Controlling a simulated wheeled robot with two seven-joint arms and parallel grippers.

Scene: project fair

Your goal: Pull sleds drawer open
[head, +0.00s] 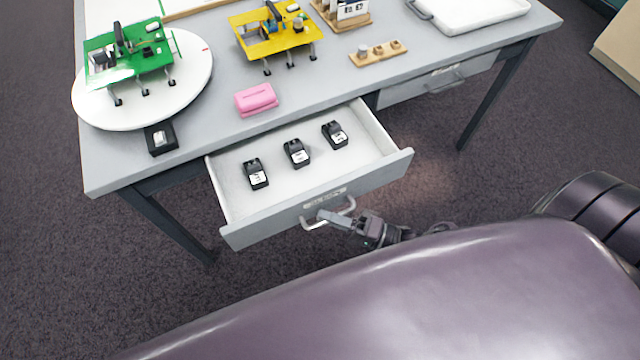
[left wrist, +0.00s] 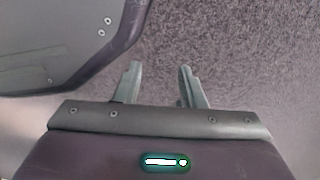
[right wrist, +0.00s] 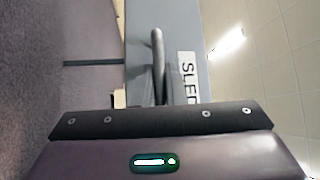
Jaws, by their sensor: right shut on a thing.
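The sleds drawer (head: 310,212) stands pulled out from the grey table, and its white inside shows. Three small black sleds with white labels lie in it: one at the left (head: 256,174), one in the middle (head: 296,153) and one at the right (head: 335,134). My right gripper (head: 330,217) is shut on the drawer's handle (head: 347,207) at the drawer front. In the right wrist view the handle (right wrist: 158,50) and a label reading "SLED" (right wrist: 187,78) show close up. My left gripper (left wrist: 158,85) is open and empty above the carpet; it is not seen in the head view.
On the table (head: 200,140) are a white turntable (head: 190,95) with a green model (head: 130,55), a yellow model (head: 275,35), a pink block (head: 256,99), a black box (head: 160,138), a wooden holder (head: 378,53) and a white tray (head: 470,12). A second drawer (head: 437,80) at the right is shut.

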